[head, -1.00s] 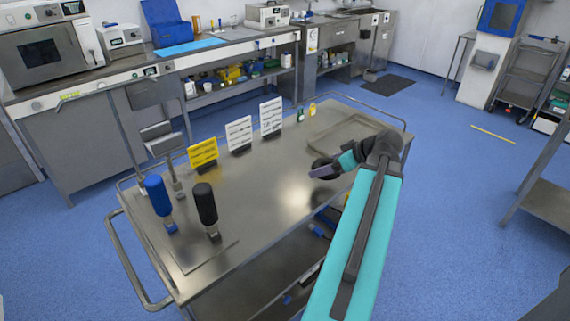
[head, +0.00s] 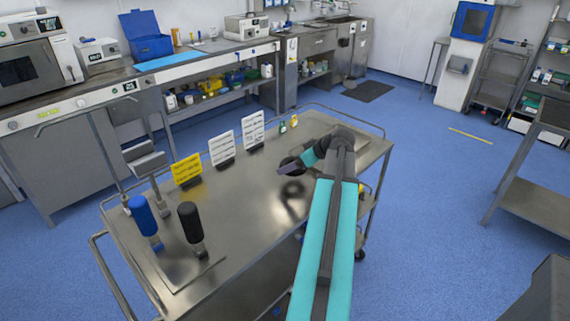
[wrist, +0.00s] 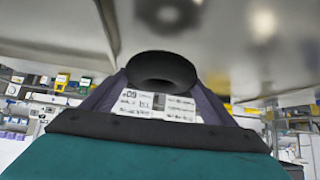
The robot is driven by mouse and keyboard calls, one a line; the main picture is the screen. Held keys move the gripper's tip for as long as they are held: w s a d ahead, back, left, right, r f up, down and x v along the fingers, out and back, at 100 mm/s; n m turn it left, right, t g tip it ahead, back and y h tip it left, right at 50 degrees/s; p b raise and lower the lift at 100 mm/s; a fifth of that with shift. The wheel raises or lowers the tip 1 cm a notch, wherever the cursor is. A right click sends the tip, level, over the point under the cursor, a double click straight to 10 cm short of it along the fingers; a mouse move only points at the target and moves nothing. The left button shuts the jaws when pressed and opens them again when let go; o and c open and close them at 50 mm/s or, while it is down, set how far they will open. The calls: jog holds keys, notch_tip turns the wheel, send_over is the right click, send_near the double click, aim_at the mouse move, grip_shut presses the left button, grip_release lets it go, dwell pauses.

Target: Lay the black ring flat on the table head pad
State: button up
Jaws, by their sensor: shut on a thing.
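My gripper (head: 288,168) is shut on the black ring (wrist: 162,70). In the wrist view the ring sits between the two purple fingertips, clear of other things. In the head view the ring (head: 291,163) is a small dark shape by my fingers, over the steel trolley top (head: 235,215). A dark ring-shaped reflection shows on the steel below it, so the ring is held above the surface. I cannot make out the table head pad in either view.
On the trolley stand a blue-handled tool (head: 143,215), a black-handled tool (head: 190,222), a yellow card (head: 186,170), two white cards and small bottles. A dark grey block (head: 548,292) is at the lower right. Blue floor is open at right.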

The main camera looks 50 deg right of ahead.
aim_at(286, 163)
jog(key=w, duration=0.1)
jog(key=w+d+p, duration=0.1)
jog(key=w, duration=0.1)
jog(key=w+d, duration=0.1)
jog(key=w, duration=0.1)
jog(key=shift+d+f, duration=0.1)
jog(key=shift+f, duration=0.15)
jog(key=shift+f+p, duration=0.8)
jog(key=shift+f, duration=0.95)
jog(key=shift+f, duration=0.15)
jog(key=o, duration=0.9)
jog(key=shift+r, duration=0.2)
jog(key=shift+b+v, duration=1.25)
jog(key=shift+v, duration=4.7)
